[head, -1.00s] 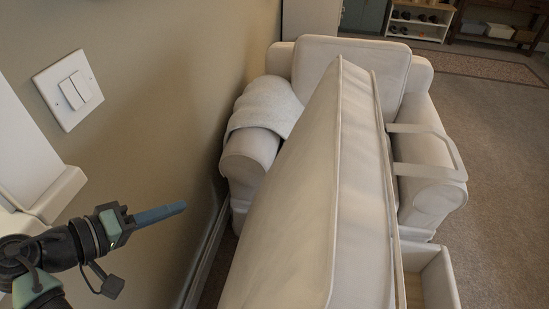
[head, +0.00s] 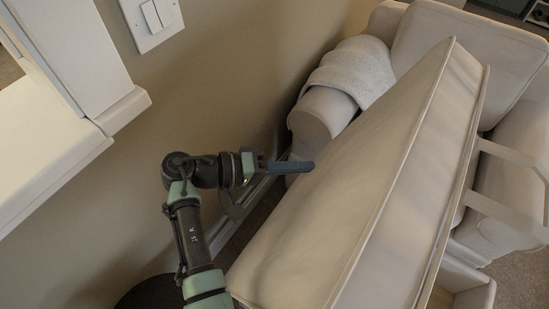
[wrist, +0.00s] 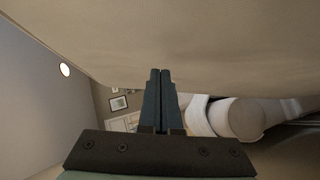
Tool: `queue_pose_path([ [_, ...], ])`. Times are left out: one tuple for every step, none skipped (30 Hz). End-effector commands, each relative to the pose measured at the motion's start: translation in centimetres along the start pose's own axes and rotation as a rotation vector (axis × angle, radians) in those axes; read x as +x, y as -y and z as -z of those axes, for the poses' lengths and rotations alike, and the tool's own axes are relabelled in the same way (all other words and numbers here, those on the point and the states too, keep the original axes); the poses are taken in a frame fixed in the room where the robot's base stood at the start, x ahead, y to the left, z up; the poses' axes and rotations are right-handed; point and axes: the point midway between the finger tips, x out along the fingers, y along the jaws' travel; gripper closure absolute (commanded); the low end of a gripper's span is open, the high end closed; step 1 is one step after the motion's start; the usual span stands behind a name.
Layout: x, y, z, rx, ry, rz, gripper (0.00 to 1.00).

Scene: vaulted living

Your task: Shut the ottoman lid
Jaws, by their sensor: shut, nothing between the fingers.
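The ottoman lid (head: 370,190), a thick cream padded slab, stands raised and tilted in the head view. The ottoman box (head: 478,292) shows partly below it at the lower right, open on that side. My gripper (head: 302,167) is shut and empty, between the wall and the lid's padded outer face. Its tip points at that face close to its left edge; I cannot tell whether they touch. In the wrist view the shut fingers (wrist: 160,78) show in the middle, below a broad beige surface.
A cream armchair (head: 430,45) with a pale throw (head: 350,72) over its arm stands behind the lid. The wall (head: 200,100) with a light switch (head: 153,18) is close on the left. A white ledge (head: 50,165) is at far left. A narrow floor gap separates wall and lid.

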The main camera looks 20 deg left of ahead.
Motion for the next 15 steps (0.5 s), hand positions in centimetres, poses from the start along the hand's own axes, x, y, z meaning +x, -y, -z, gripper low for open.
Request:
queue_pose_path([
  [0.5,-0.2,-0.7,-0.003,0.001,0.0,1.0],
  [0.8,-0.2,-0.9,-0.002,0.001,0.0,1.0],
  [1.1,-0.1,-1.2,-0.002,0.001,0.0,1.0],
  [1.3,-0.1,-1.4,-0.003,0.0,0.0,1.0],
  [1.4,-0.1,-1.6,-0.002,0.0,0.0,1.0],
  [1.6,-0.1,-1.7,-0.001,-0.001,0.001,1.0],
  [1.7,-0.1,-1.8,-0.001,0.0,0.001,1.0],
  [1.8,-0.1,-1.9,-0.001,0.0,0.001,1.0],
  [1.9,-0.1,-2.0,-0.001,0.0,0.001,1.0],
  [1.9,-0.1,-2.0,-0.001,-0.001,0.001,1.0],
  [1.9,0.0,-2.0,-0.001,-0.001,0.001,1.0],
  [1.9,0.0,-2.0,0.0,-0.001,0.001,1.0],
  [1.9,0.0,-2.0,0.0,-0.001,0.001,1.0],
  [1.9,0.0,-2.0,0.0,-0.001,0.001,1.0],
  [1.9,0.0,-2.0,0.0,-0.001,0.001,1.0],
])
